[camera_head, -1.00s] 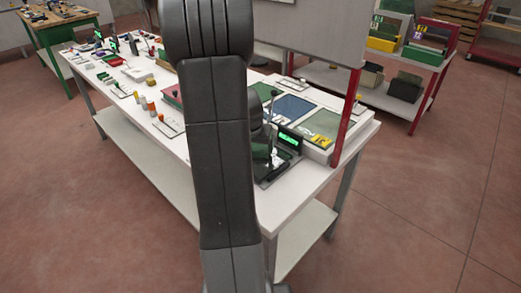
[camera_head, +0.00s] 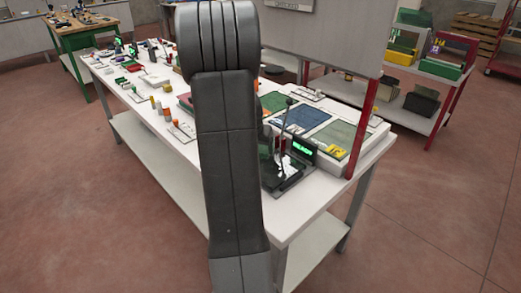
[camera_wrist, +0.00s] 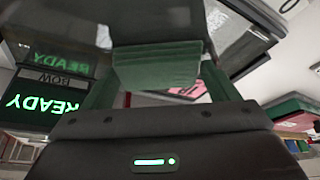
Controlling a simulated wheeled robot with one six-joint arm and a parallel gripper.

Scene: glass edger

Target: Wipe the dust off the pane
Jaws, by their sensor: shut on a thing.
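My gripper (camera_wrist: 158,85) is shut on a green, ridged block (camera_wrist: 155,68), which may be the wiping pad. It sits between the green fingers in the wrist view. A dark grey flat surface, possibly the pane (camera_wrist: 150,30), is just beyond the block; I cannot tell whether they touch. The glass edger's display (camera_head: 303,150) glows green at the table's near right end, and a thin lever rises beside it. The display reads READY upside down in the wrist view (camera_wrist: 42,103). In the head view my arm hides most of the gripper, and dust cannot be made out.
The white table (camera_head: 300,212) carries green and blue mats (camera_head: 300,116) behind the edger. A red post (camera_head: 362,130) and grey board (camera_head: 320,40) stand at its right. Small parts crowd the table's left part. Floor (camera_head: 430,225) is open at right.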

